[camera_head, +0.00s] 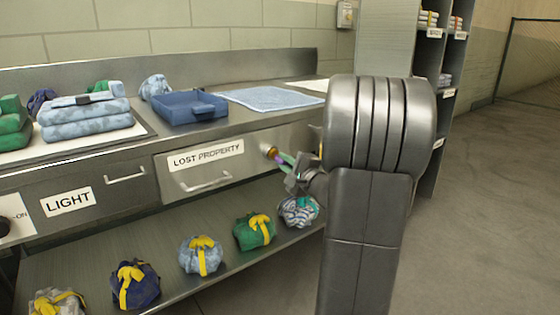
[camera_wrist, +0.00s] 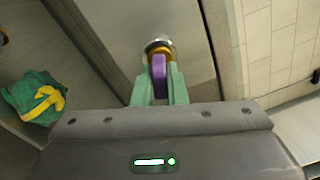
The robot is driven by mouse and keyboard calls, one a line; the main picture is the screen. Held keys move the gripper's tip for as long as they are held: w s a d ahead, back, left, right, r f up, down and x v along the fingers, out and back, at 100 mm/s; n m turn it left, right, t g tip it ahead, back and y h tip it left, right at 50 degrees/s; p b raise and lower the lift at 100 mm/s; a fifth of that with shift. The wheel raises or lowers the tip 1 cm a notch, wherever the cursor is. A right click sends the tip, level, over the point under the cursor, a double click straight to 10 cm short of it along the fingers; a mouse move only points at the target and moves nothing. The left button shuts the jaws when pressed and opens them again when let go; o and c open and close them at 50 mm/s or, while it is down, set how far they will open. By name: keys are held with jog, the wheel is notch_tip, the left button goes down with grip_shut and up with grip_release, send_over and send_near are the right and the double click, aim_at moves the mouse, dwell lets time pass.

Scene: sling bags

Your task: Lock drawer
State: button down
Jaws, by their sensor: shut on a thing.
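The drawer labelled "LOST PROPERTY" (camera_head: 232,176) looks closed, its front level with the counter face, with a bar handle (camera_head: 207,184) below the label. A round lock with a brass-coloured collar (camera_head: 270,152) sits at the right of the drawer front. A purple key (camera_wrist: 159,75) is at the lock; it also shows in the head view (camera_head: 283,158). My gripper (camera_wrist: 159,88) is shut on the purple key, one green finger on each side. In the wrist view the lock (camera_wrist: 158,46) shows just beyond the key. Whether the bolt is out cannot be seen.
Several tied bundles, one green (camera_head: 254,231), sit on the lower shelf. A shelf unit (camera_head: 448,110) stands behind my arm.

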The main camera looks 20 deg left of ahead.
jog(key=shift+n, duration=0.7)
jog(key=shift+n, duration=0.9)
jog(key=c, duration=0.7)
grip_release()
jog(key=shift+v, duration=3.5)
jog(key=shift+x, duration=3.35)
